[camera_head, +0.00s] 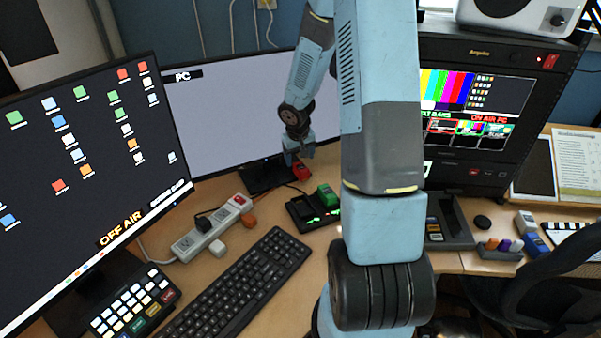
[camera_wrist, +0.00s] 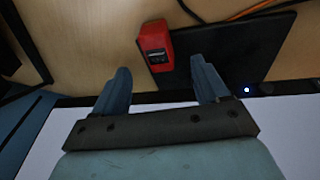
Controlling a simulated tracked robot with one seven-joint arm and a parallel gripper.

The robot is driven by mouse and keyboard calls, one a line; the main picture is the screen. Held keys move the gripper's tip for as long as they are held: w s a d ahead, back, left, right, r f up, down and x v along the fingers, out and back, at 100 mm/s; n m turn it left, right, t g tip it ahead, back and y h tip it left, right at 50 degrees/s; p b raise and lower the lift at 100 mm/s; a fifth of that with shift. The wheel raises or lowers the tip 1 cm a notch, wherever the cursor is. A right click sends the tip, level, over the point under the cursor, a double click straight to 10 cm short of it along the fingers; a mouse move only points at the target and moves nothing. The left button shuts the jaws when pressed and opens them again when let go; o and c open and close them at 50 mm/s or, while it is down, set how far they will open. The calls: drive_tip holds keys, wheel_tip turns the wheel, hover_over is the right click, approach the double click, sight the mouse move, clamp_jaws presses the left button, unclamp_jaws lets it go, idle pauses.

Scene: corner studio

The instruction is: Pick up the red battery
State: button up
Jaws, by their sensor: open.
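The red battery (camera_head: 301,170) stands on the desk by the dark monitor base, just below my gripper (camera_head: 299,155) in the head view. In the wrist view the red battery (camera_wrist: 156,45) shows a dark contact face and lies beyond the fingertips, between their lines. My gripper (camera_wrist: 162,78) is open and empty, with one blue finger on either side. The battery appears apart from both fingers.
The monitor base (camera_wrist: 232,50) lies beside the battery. A charger (camera_head: 308,212) with a green battery (camera_head: 327,195) stands nearby. A power strip (camera_head: 205,230) and keyboard (camera_head: 240,285) lie to the left. The PC monitor (camera_head: 235,105) rises close behind the gripper.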

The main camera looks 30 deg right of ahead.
sight(300, 167)
drive_tip(key=shift+x, duration=3.05)
drive_tip(key=shift+w+d+r, duration=0.1)
drive_tip(key=shift+w+d, duration=0.05)
drive_tip(key=shift+d, duration=0.05)
drive_tip(key=shift+w, duration=0.1)
clamp_jaws()
